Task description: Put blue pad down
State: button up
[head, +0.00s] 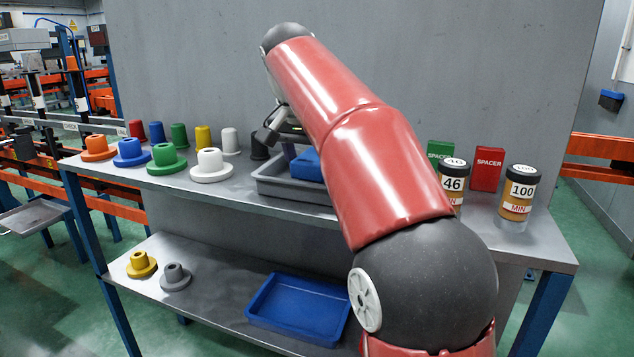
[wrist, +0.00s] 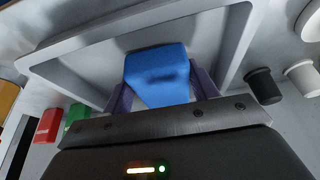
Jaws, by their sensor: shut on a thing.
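The blue pad (wrist: 157,72) is between the two purple fingers of my gripper (wrist: 160,92), which is shut on it. In the wrist view the pad is over the grey tray (wrist: 85,62). In the head view the blue pad (head: 307,165) shows at the grey tray (head: 285,188) on the upper shelf, partly hidden by my red arm. I cannot tell whether the pad touches the tray floor. The fingers are mostly hidden in the head view.
Left of the tray stand coloured flanged hubs, including a white one (head: 211,166), and several small cups. Right are a green box (head: 438,152), a red spacer box (head: 487,169) and two jars (head: 518,195). A blue tray (head: 299,308) lies on the lower shelf.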

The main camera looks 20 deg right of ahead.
notch_tip(320, 180, down, 2)
jog(key=shift+f+b, duration=0.2)
jog(key=shift+b, duration=0.4)
jog(key=shift+r, duration=0.2)
jog(key=shift+f, duration=0.15)
jog(key=o, duration=0.9)
jog(key=shift+o, duration=0.2)
jog(key=p+v, duration=0.5)
jog(key=v, duration=0.7)
jog(key=shift+r, duration=0.2)
jog(key=shift+d, duration=0.1)
